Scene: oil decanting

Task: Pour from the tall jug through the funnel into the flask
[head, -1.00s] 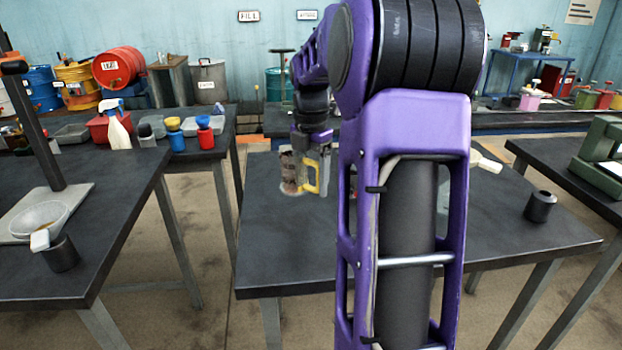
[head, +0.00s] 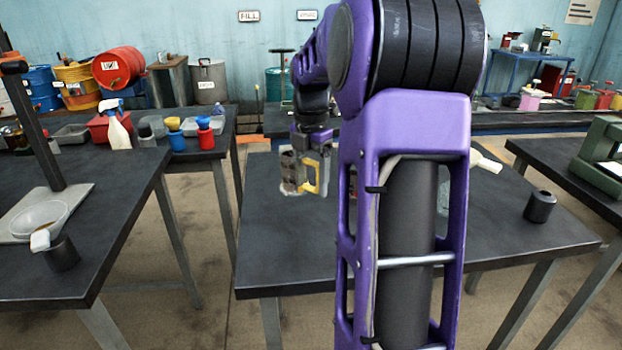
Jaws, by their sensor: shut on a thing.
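My gripper (head: 318,168) is shut on the tall jug (head: 289,174), which has clear, dirty-looking walls and a yellow handle. It holds the jug roughly upright at the left part of the middle table (head: 275,245). I cannot tell whether the jug's base touches the table. A pale glass-like vessel (head: 442,198), perhaps the flask, shows only as a sliver beside my arm. A white piece (head: 487,163) sticks out behind my arm; I cannot tell whether it belongs to the funnel. My arm hides much of the table between them.
A dark cup (head: 540,206) stands on the middle table's right side. The left table (head: 110,225) carries a post stand, a clear bowl (head: 40,220) and a dark pot (head: 62,253). A green device (head: 603,160) stands on the right table. The middle table's front left is clear.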

